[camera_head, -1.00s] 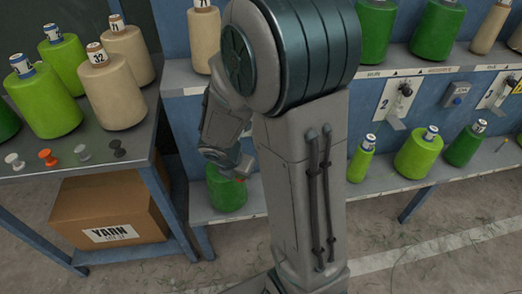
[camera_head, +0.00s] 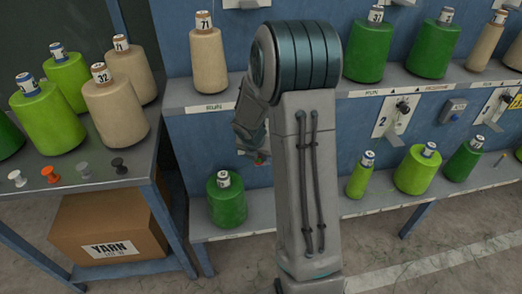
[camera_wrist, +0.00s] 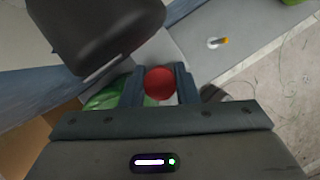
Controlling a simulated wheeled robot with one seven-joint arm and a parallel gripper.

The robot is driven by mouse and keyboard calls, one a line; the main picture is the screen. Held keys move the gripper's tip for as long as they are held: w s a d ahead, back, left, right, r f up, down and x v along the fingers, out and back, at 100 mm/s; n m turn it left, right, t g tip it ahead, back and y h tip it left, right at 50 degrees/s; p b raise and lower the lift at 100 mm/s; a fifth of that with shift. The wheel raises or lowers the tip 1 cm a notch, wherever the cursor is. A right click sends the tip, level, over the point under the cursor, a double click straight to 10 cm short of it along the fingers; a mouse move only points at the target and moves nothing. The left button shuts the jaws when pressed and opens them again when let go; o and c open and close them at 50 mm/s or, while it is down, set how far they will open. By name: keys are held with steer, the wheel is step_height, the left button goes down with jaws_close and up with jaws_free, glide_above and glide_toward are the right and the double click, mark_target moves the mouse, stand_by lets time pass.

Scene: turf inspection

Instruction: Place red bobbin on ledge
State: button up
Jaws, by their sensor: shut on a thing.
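The red bobbin (camera_wrist: 159,83) shows in the wrist view as a round red end between the two fingers. My gripper (camera_wrist: 159,88) is shut on it. In the wrist view a grey ledge surface (camera_wrist: 205,22) lies beyond the fingers. The bobbin appears held above it, apart from it.
A green cone (camera_head: 226,203) stands on the lower ledge just below my gripper; it also shows in the wrist view (camera_wrist: 108,98). More green cones (camera_head: 416,170) stand to the right. A side table (camera_head: 60,165) holds cones and small pegs.

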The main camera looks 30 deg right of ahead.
steer(key=shift+w+d, duration=0.55)
steer(key=shift+d, duration=0.05)
steer(key=shift+w+d+f, duration=0.15)
steer(key=shift+w, duration=0.05)
steer(key=shift+s, duration=0.1)
steer(key=shift+f, duration=0.15)
steer(key=o, duration=1)
steer(key=shift+o, duration=0.2)
